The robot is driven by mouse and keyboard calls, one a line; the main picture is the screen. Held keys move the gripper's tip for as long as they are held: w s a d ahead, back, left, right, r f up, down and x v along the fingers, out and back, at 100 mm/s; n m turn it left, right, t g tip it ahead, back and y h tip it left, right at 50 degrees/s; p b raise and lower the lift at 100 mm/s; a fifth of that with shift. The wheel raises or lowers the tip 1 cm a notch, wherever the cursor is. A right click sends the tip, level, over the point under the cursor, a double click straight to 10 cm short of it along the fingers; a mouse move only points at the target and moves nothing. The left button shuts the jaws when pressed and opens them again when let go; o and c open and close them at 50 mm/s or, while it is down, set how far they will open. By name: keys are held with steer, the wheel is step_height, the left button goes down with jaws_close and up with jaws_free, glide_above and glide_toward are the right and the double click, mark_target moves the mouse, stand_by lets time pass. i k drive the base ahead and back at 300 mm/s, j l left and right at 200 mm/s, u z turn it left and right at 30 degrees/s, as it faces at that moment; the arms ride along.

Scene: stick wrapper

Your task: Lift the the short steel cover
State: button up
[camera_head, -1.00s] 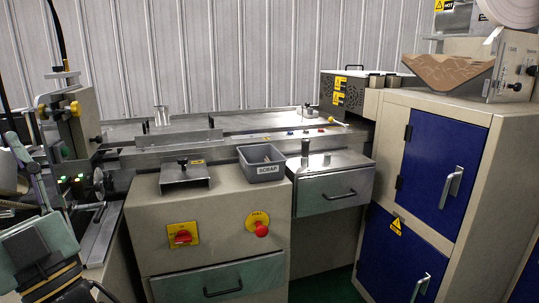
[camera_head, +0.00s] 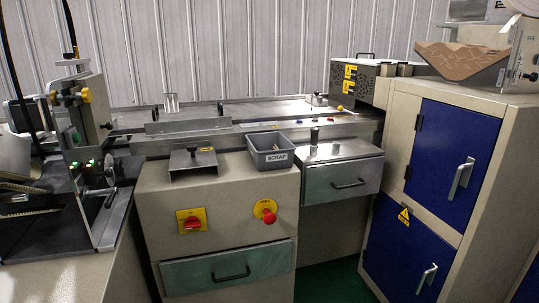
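A short steel cover (camera_head: 193,162) with a small black knob and a yellow label on top sits on the beige cabinet, left of the grey scrap bin. It lies flat with its front edge lowered. My gripper does not show in the head view.
The grey SCRAP bin (camera_head: 270,152) stands close to the right of the cover, with small pieces inside. A steel-topped drawer unit (camera_head: 340,170) is further right. The cabinet front has a red rotary switch (camera_head: 192,221) and a red pull knob (camera_head: 266,211). Tall blue-doored cabinets (camera_head: 445,155) block the right side.

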mark_target(194, 157)
steer(key=i+l+u, duration=0.25)
steer(key=i+l, duration=0.2)
steer(key=l, duration=0.25)
steer(key=i+l+u, duration=0.15)
steer(key=l, duration=0.25)
steer(key=i+l+u, duration=0.1)
steer(key=l, duration=0.3)
steer(key=i+l+u, duration=0.25)
steer(key=i+l, duration=0.6)
steer(key=i, duration=0.05)
